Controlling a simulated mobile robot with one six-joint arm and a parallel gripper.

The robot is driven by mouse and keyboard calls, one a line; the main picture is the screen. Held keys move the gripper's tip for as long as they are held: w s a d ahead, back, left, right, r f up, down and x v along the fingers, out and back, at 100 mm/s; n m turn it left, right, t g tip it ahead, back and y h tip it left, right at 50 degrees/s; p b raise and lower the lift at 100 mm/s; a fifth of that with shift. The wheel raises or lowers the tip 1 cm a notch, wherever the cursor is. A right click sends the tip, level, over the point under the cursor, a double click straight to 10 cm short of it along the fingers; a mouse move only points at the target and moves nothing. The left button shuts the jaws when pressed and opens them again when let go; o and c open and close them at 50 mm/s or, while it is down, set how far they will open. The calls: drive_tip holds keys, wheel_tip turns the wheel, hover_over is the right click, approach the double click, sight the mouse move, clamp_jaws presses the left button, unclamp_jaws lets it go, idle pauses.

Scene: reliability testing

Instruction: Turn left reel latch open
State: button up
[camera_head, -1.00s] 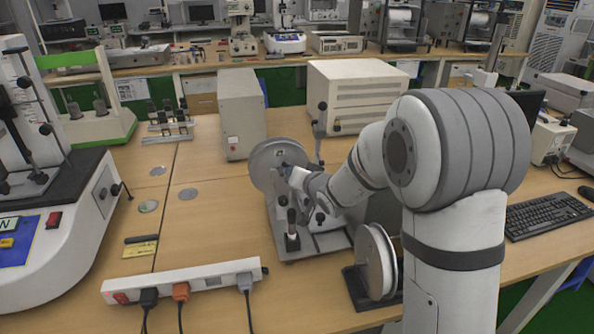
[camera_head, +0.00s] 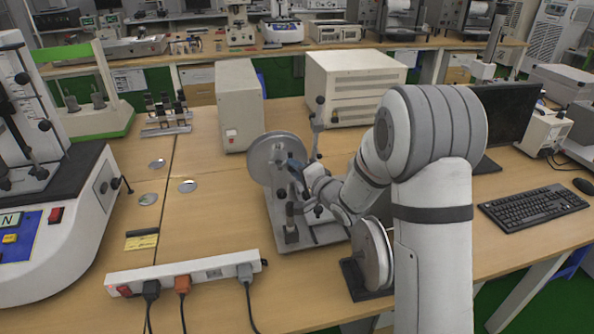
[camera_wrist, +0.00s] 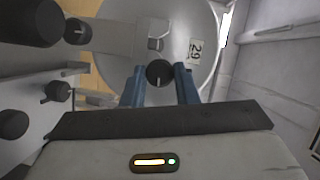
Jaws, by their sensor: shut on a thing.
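The grey reel disc (camera_head: 270,158) stands upright on the left of a small metal bench fixture (camera_head: 320,234). In the wrist view the disc (camera_wrist: 205,50) fills the top middle and carries a "29" label. My gripper (camera_wrist: 160,82) has its blue fingers on either side of a round black knob (camera_wrist: 159,72) in front of the disc, shut on it. I take this knob as the latch; how far it is turned is unclear. In the head view my gripper (camera_head: 299,170) is at the disc's right side, and the knob is hard to make out there.
A second white reel (camera_head: 372,258) stands right of the fixture, close to my arm. Several black knobs and levers crowd the wrist view's left side, including one large knob (camera_wrist: 30,20). A power strip (camera_head: 185,272) lies in front; the table left of the fixture is mostly clear.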

drive_tip(key=shift+m, duration=0.3)
idle(0.4)
drive_tip(key=o, duration=1)
drive_tip(key=v, duration=0.7)
drive_tip(key=shift+s+d+b, duration=0.25)
drive_tip(key=shift+d+b, duration=0.05)
drive_tip(key=shift+b, duration=0.1)
